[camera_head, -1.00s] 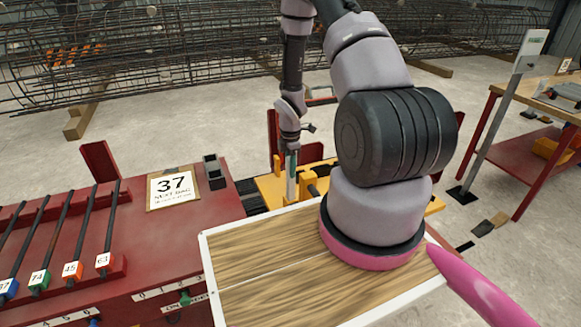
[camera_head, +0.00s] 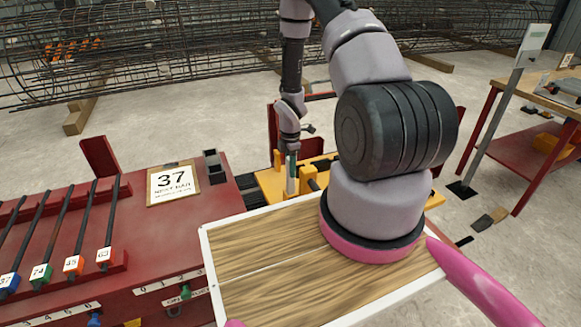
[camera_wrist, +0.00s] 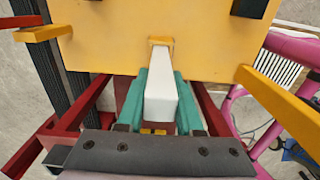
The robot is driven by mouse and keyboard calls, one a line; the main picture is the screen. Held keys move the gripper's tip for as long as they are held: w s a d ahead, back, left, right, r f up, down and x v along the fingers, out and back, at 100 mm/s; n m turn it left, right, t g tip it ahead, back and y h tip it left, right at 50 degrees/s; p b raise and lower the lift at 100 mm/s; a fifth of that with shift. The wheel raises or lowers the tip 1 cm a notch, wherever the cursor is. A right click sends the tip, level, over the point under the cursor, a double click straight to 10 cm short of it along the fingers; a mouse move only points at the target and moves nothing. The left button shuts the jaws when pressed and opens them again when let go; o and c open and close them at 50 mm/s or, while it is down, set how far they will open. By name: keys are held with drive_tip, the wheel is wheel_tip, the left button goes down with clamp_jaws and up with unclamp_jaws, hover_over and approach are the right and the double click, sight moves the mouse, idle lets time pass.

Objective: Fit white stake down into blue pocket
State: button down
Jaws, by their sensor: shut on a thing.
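The white stake (camera_wrist: 160,98) is held between the teal fingers of my gripper (camera_wrist: 161,80) in the wrist view. Its far end meets a small yellow piece at the edge of the yellow plate (camera_wrist: 110,45); whether it touches cannot be told. In the head view my gripper (camera_head: 291,166) points down, with the white stake (camera_head: 291,186) upright below it, in front of the yellow fixture (camera_head: 268,184). The stake's lower end is partly hidden there. I cannot make out a blue pocket in either view.
A wooden board with a white rim (camera_head: 225,288) lies in front. A red bench (camera_head: 140,235) with several tagged black bars and a "37" card (camera_head: 173,184) is at left. A red-legged table (camera_head: 520,150) stands at right. Rebar cages lie behind, with open floor between.

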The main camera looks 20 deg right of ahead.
drive_tip(key=shift+f, duration=0.1)
drive_tip(key=shift+c, duration=2.4)
unclamp_jaws()
wheel_tip(320, 180, up, 11)
drive_tip(key=shift+f, duration=0.15)
